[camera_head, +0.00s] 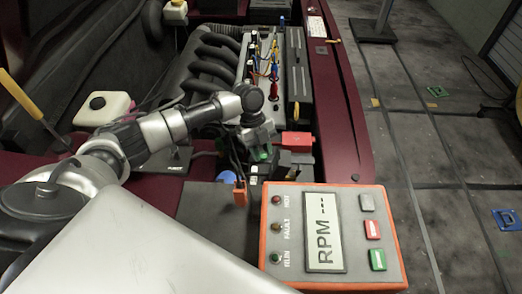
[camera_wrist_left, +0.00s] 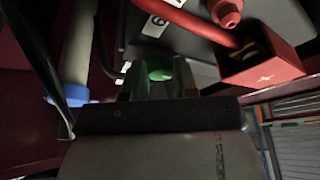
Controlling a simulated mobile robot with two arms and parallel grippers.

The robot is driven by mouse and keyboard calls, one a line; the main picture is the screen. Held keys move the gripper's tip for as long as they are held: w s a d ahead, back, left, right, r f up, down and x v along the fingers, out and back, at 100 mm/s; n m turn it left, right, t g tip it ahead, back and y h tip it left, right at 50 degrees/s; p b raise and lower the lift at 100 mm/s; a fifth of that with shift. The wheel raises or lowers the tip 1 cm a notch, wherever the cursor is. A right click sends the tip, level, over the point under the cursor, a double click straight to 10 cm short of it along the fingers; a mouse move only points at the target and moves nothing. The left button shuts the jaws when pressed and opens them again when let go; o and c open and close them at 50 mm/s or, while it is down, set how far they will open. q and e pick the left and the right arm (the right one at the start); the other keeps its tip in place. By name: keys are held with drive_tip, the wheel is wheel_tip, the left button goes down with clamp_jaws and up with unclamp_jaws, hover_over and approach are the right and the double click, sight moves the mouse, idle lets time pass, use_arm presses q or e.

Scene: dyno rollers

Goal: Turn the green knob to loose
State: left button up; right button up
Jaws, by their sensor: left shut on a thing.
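The green knob (camera_head: 260,155) shows in the head view as a small green patch under my left gripper, beside the battery area of the engine bay. My left gripper (camera_head: 261,146) points down over it from the end of the arm that comes in from the left. In the left wrist view the green knob (camera_wrist_left: 159,70) lies between the two fingertips of my left gripper (camera_wrist_left: 158,82), which is shut on it. The fingers hide the knob's sides, and I cannot read any loose or tight mark. My right gripper is not in view.
A red terminal cover (camera_head: 297,141) sits just right of the gripper and shows large in the left wrist view (camera_wrist_left: 262,68). An orange-framed RPM panel (camera_head: 330,236) stands in front. An orange clip (camera_head: 240,193) hangs near it. The engine (camera_head: 215,58) lies behind.

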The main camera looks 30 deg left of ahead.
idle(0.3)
use_arm(q)
drive_tip(key=o, duration=0.6)
drive_tip(key=shift+o, duration=0.2)
drive_tip(key=v, duration=1.1)
